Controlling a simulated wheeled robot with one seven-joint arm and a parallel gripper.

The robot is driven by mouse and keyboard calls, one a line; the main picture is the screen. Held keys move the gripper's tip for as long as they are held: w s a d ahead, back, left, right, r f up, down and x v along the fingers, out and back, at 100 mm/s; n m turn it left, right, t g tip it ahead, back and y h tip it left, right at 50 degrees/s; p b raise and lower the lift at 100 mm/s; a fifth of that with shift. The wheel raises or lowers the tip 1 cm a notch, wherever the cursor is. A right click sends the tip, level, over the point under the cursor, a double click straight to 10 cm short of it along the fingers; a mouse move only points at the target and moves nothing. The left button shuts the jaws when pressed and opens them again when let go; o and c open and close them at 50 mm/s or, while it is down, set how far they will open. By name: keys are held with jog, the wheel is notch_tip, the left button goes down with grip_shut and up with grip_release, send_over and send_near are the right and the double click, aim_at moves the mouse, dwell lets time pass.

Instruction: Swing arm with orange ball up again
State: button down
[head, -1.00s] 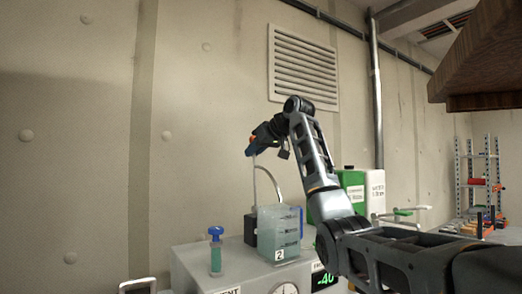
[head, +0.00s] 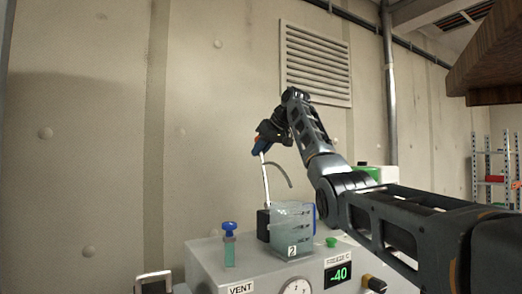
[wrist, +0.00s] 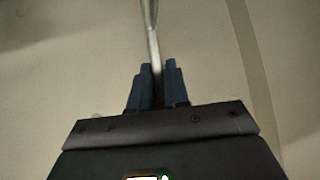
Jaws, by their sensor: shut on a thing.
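My gripper (head: 260,147) is at the upper middle of the head view, above the machine. Its blue fingers are closed on the upper end of a thin pale swing arm (head: 265,182). The swing arm runs down, nearly upright, to a dark block beside a translucent jar marked 2 (head: 284,232). In the wrist view the pale rod (wrist: 153,45) passes between the blue fingers (wrist: 157,88), with a little red between them. I cannot make out the orange ball clearly; the fingers seem to hide it.
A curved grey tube (head: 281,172) is beside the swing arm.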

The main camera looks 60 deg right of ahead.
jog(key=shift+w, duration=0.15)
jog(key=c, duration=1.3)
grip_release()
jog(key=shift+w+f, duration=0.1)
jog(key=shift+o, duration=0.6)
jog(key=b+v, duration=0.2)
jog(key=v, duration=0.6)
jog(key=shift+d, duration=0.1)
